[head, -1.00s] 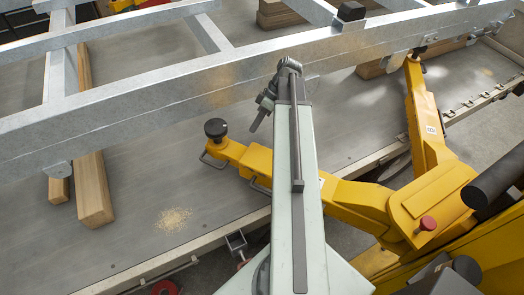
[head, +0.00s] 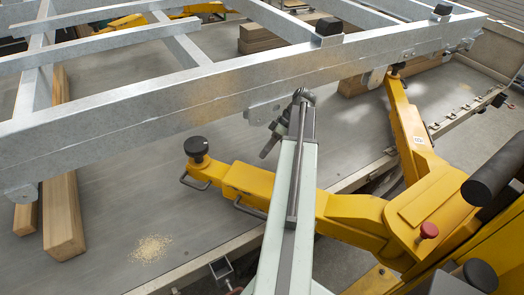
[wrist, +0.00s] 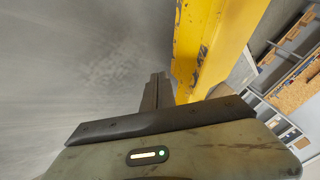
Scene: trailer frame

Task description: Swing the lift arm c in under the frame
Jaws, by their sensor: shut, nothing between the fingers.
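A yellow lift arm (head: 250,184) reaches left from the yellow column joint at lower right. Its round black pad (head: 196,148) sits at its far end, in front of the galvanized trailer frame's near beam (head: 190,98). Bent handles (head: 193,182) stick out of its near side. A second yellow lift arm (head: 408,130) runs up to the frame's right part. I cannot read which is c. My gripper (head: 264,152) is shut and empty beside the left arm, just beyond it. In the wrist view my fingers (wrist: 156,90) are together, close left of a yellow arm (wrist: 205,45).
Wooden beams (head: 62,215) lie under the frame at left, more (head: 265,38) at the back. Sawdust (head: 151,248) lies on the grey floor plate. A red knob (head: 428,230) and a black roller (head: 491,180) are at right.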

